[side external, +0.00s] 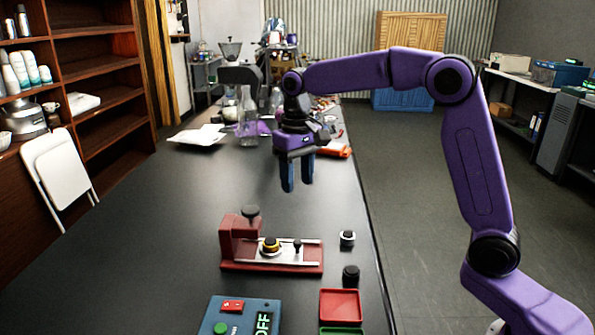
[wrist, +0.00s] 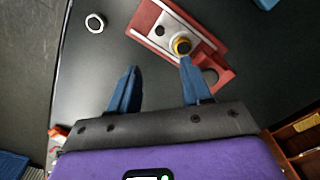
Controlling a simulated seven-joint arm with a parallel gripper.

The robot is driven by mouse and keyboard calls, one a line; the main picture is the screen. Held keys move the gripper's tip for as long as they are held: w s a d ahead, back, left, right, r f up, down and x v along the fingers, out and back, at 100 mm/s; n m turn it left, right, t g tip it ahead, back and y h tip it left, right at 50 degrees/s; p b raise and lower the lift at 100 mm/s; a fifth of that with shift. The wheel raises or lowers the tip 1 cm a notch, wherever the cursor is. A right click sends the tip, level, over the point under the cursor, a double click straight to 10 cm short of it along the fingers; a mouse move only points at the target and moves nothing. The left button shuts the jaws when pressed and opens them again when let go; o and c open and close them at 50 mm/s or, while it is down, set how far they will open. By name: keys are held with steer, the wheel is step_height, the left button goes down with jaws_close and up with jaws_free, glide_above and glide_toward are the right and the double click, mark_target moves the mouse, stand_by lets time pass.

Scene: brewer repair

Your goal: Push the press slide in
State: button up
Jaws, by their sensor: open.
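The red press (side external: 228,245) stands on the black table, with a dark round knob (side external: 251,212) on top of its raised left block. Its silver slide (side external: 282,257) lies along the base to the right of that block. A yellow ring part with a dark centre (side external: 270,246) sits on the slide, left of a small black handle (side external: 297,246). The slide also shows in the wrist view (wrist: 160,22), the yellow part beside the right fingertip (wrist: 182,45). My gripper (side external: 298,186) is open and empty, above and behind the press, pointing down.
To the right of the press are a ringed part (side external: 347,239) and a black part (side external: 350,275). A red tray (side external: 340,305) and a blue box reading OFF (side external: 232,318) are at the front. Glassware (side external: 247,115) stands behind. The table's left is clear.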

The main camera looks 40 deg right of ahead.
steer(key=shift+r, duration=0.6)
steer(key=m+y, duration=0.4)
steer(key=m, duration=1.4)
glide_toward(298, 241)
steer(key=x, duration=0.8)
steer(key=shift+f, duration=0.25)
jaws_close()
